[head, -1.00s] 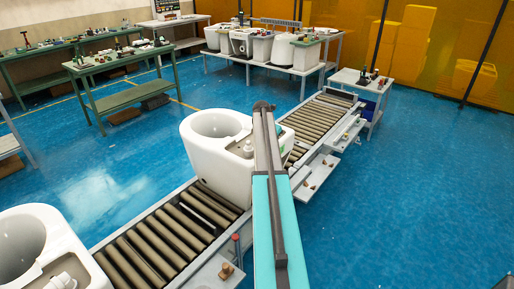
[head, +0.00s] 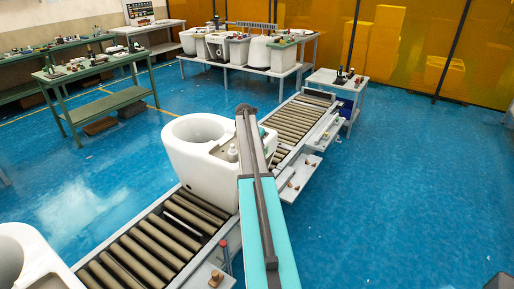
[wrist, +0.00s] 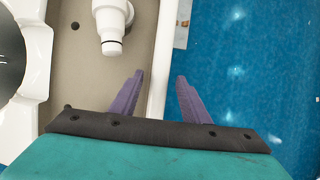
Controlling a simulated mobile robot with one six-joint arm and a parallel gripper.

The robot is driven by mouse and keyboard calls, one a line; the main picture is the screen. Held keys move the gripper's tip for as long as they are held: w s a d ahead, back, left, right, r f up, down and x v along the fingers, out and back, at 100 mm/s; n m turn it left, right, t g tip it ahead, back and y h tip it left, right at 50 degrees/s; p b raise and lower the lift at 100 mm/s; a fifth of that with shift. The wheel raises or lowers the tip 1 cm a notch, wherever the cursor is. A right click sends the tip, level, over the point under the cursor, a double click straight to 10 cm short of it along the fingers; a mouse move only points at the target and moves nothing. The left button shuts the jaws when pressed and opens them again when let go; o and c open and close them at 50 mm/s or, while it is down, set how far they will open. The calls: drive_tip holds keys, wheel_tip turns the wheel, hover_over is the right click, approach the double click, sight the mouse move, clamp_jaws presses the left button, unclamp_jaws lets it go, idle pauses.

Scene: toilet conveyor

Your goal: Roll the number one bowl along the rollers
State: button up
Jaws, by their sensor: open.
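A white toilet bowl (head: 190,172) stands upright on the rollers (head: 150,248) in the middle of the head view. A second white bowl (head: 38,270) stands nearer, cut off at the lower left. I cannot make out a number on either. My arm hides the right part of the middle bowl and my gripper in the head view. In the wrist view my gripper (wrist: 158,80) is open and empty. Its purple fingers lie either side of a bowl's white rim (wrist: 166,50), one over the beige recess, one over the floor. Contact cannot be told. A white fitting (wrist: 112,25) is ahead.
The roller line runs on past the middle bowl, with bare rollers (head: 292,120) up to a small side table (head: 335,80). Small grey shelves (head: 300,172) jut from its right side. More white bowls sit on a back table (head: 250,65). Blue floor is open at right.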

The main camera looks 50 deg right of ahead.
drive_tip(key=b+v, duration=0.3)
drive_tip(key=v, duration=1)
drive_tip(key=shift+s+a+r+b, duration=0.15)
drive_tip(key=shift+r+b, duration=0.2)
drive_tip(key=s+d+r+p, duration=0.1)
drive_tip(key=s+p, duration=0.2)
drive_tip(key=s, duration=0.6)
drive_tip(key=s+d+r+p, duration=0.2)
drive_tip(key=s+p, duration=0.1)
drive_tip(key=s, duration=0.5)
drive_tip(key=shift+s, duration=0.35)
drive_tip(key=shift+a, duration=0.1)
